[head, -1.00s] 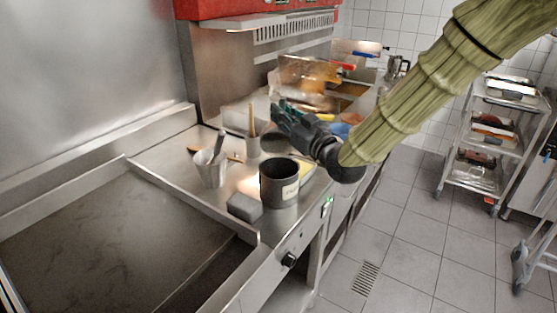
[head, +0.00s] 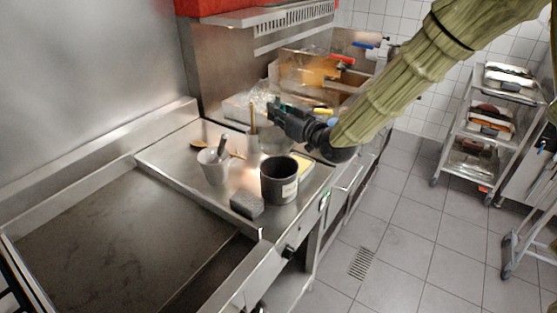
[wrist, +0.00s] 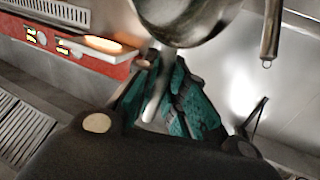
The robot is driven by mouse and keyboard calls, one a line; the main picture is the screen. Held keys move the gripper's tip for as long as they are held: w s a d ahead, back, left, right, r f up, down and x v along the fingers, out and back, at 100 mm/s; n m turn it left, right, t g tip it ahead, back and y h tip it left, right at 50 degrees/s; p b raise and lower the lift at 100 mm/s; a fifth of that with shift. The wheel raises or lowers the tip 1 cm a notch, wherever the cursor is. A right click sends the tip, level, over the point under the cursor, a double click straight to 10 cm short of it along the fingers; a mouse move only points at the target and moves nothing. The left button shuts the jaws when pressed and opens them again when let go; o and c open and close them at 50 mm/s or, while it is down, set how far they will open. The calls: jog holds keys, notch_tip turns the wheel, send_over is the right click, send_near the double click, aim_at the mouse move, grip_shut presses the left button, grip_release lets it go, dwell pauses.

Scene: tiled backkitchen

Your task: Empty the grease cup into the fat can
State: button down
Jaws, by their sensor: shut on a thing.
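The fat can (head: 279,183) is a dark grey, open-topped can with a pale label, upright on the steel worktop. My gripper (head: 277,114) is behind and above it, with teal fingers shut on a narrow grey piece, seen in the wrist view (wrist: 154,98). A rounded metal vessel (wrist: 185,22) lies just beyond the fingertips there; I take it for the grease cup, held by its handle. In the head view a grey cup shape (head: 276,141) shows below the gripper, partly behind the can. Its contents are hidden.
A pale cup (head: 213,168) with a utensil stands left of the can. A dark grey block (head: 247,206) lies in front, a yellow pad (head: 303,163) behind right. A wooden spoon (head: 198,144) and a wooden handle (head: 253,118) are near. The griddle (head: 110,235) is clear.

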jog(key=shift+w+a+f+m+g+h+p, duration=0.15)
jog(key=shift+w+a+m+g+p, duration=0.15)
jog(key=shift+w+p, duration=0.5)
jog(key=shift+w+a+r+m+g+h+p, duration=0.1)
jog(key=shift+w+a+g+h+p, duration=0.25)
jog(key=shift+p, duration=0.85)
jog(key=shift+w+a+f+m+g+p, duration=0.15)
jog(key=shift+w+g+p, duration=0.35)
jog(key=shift+p, duration=0.5)
jog(key=shift+w+a+f+m+g+h+p, duration=1)
jog(key=shift+w+a+f+g+p, duration=1.5)
jog(key=shift+w+g+p, duration=1.65)
jog(key=w+d+f+m+g+h+b, duration=0.1)
jog(key=w+d+f+g+b, duration=0.2)
jog(key=w+f+b, duration=0.5)
jog(key=shift+f+g, duration=0.7)
jog(key=shift+f, duration=0.3)
